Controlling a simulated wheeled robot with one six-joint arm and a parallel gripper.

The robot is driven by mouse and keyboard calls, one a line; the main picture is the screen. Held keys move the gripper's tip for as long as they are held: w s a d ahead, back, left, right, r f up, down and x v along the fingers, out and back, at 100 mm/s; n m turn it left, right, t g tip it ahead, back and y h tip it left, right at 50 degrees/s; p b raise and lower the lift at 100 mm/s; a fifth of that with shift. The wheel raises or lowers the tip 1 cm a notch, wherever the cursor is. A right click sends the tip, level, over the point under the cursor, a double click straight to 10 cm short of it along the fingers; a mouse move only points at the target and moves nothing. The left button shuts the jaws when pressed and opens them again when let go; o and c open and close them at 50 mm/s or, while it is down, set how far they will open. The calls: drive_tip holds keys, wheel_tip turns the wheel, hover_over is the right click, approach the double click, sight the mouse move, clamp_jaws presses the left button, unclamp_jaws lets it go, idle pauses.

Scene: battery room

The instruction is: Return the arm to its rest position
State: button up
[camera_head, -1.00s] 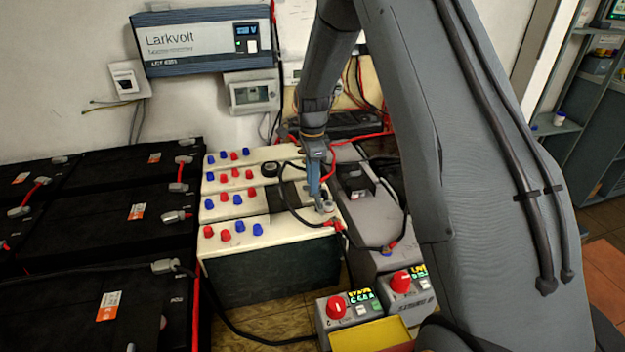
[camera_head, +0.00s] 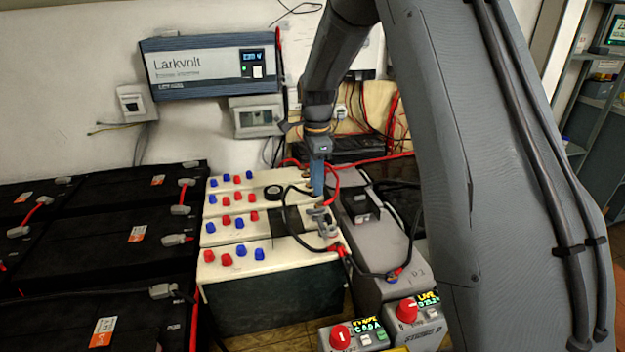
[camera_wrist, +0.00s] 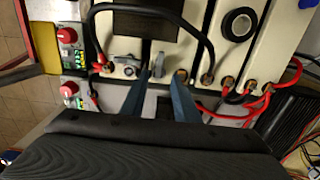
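My arm reaches in from the upper right of the head view. My gripper (camera_head: 317,192) points down above the right end of the white-topped batteries (camera_head: 285,246). Its two blue fingers show apart in the wrist view (camera_wrist: 161,82), with nothing held between them.
Black batteries (camera_head: 80,240) fill the left. A grey battery (camera_head: 375,262) with cables stands right of the white ones. Black and red cables loop close to my gripper. Two control boxes (camera_head: 352,338) stand in front. A Larkvolt inverter (camera_head: 205,65) hangs on the wall.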

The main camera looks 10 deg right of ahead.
drive_tip(key=s+n, duration=1.8)
drive_tip(key=s, duration=1.2)
drive_tip(key=shift+s+r, duration=0.2)
drive_tip(key=shift+s, duration=0.2)
drive_tip(key=shift+a, duration=0.1)
